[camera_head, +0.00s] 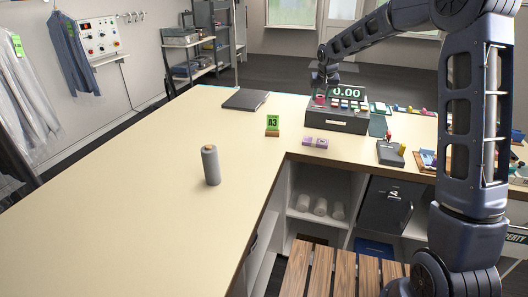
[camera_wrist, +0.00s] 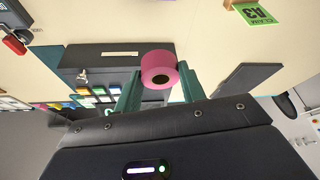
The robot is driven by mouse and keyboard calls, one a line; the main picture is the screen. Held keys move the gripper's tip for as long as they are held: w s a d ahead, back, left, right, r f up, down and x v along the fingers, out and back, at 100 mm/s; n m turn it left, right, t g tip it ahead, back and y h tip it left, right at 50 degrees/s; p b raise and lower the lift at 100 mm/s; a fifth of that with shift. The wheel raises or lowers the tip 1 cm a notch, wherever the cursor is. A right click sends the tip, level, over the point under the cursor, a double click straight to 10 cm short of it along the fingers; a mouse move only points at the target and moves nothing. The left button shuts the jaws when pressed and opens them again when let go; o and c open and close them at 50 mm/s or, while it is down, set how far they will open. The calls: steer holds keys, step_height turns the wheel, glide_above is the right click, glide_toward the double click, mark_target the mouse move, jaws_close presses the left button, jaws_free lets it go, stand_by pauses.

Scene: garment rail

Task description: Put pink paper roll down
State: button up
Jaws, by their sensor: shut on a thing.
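The pink paper roll (camera_wrist: 158,68) is between the two green fingers of my gripper (camera_wrist: 158,85) in the wrist view, with its dark core hole facing the camera. In the head view the roll (camera_head: 320,99) is small and partly hidden at the end of my arm, and my gripper (camera_head: 322,88) is at the left part of the cash register (camera_head: 338,119). My gripper is shut on the roll. I cannot tell whether the roll touches the register.
A grey cylinder (camera_head: 210,165) stands on the cream counter (camera_head: 120,170). A green A3 sign (camera_head: 272,123), a dark flat folder (camera_head: 245,100) and purple boxes (camera_head: 315,142) are left of and before the register. The left counter is mostly clear.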

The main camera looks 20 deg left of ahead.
steer(key=s+a+n+y, duration=0.1)
steer(key=s+a+n, duration=0.1)
steer(key=s+a, duration=0.65)
steer(key=s+a+n, duration=0.2)
steer(key=s+a, duration=0.4)
steer(key=a, duration=0.6)
steer(key=shift+g, duration=0.3)
steer(key=f, duration=1.9)
steer(key=shift+s+a+f, duration=0.1)
steer(key=shift+s+f, duration=0.1)
steer(key=shift+f, duration=0.2)
steer(key=shift+f, duration=0.15)
steer(key=o, duration=1)
steer(key=shift+c, duration=0.2)
steer(key=v, duration=1.2)
